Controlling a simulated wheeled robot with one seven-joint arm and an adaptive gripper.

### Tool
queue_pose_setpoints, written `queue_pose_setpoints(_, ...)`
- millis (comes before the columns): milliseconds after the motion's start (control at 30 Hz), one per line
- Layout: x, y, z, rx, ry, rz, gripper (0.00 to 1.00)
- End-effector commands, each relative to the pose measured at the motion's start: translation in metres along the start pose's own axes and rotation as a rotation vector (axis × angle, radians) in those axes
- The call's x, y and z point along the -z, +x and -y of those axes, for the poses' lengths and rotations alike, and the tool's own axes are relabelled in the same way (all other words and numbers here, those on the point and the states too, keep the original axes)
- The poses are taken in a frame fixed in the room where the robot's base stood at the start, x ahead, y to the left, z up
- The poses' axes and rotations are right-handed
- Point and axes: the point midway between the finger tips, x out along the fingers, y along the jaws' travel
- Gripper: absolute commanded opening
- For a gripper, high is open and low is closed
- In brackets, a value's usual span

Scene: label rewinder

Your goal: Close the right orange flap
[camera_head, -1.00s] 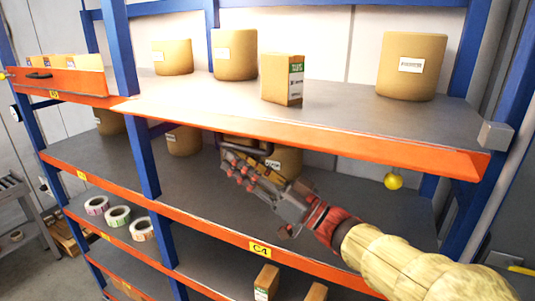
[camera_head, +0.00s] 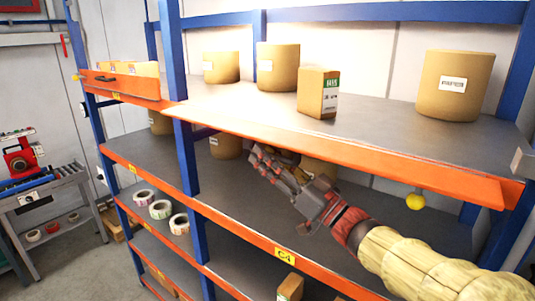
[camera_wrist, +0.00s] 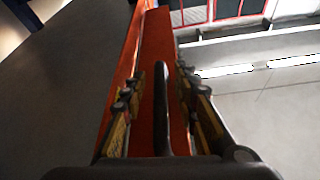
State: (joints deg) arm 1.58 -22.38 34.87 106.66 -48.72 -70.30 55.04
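The right orange flap (camera_head: 350,152) runs along the front of the upper shelf and looks folded down and outward, with a yellow knob (camera_head: 415,201) below its right end. My gripper (camera_head: 265,160) is just under the flap's edge, above the middle shelf. In the wrist view its fingers (camera_wrist: 160,85) are apart, one on each side of a dark handle bar (camera_wrist: 161,95), with the orange flap surface (camera_wrist: 155,45) behind. No finger clearly presses on the bar. In the head view the handle is largely hidden by the flap and my gripper.
Several cardboard drums and a box (camera_head: 318,92) stand on the upper shelf (camera_head: 380,118). The left orange flap (camera_head: 125,85), with a dark handle, stands upright. A blue post (camera_head: 180,110) is left of my gripper. Label rolls (camera_head: 160,209) lie on a lower shelf.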

Motion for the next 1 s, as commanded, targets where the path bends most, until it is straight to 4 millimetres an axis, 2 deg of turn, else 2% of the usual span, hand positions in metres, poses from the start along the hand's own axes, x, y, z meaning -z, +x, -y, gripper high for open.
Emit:
queue_pose_setpoints(333, -0.0006, 0.0055, -0.0002, -0.001, 0.001, 0.000, 0.30)
queue_pose_setpoints(867, -0.0005, 0.0052, -0.0001, -0.001, 0.001, 0.000, 0.00)
queue_pose_setpoints(1000, -0.0005, 0.0052, -0.0001, -0.001, 0.001, 0.000, 0.00)
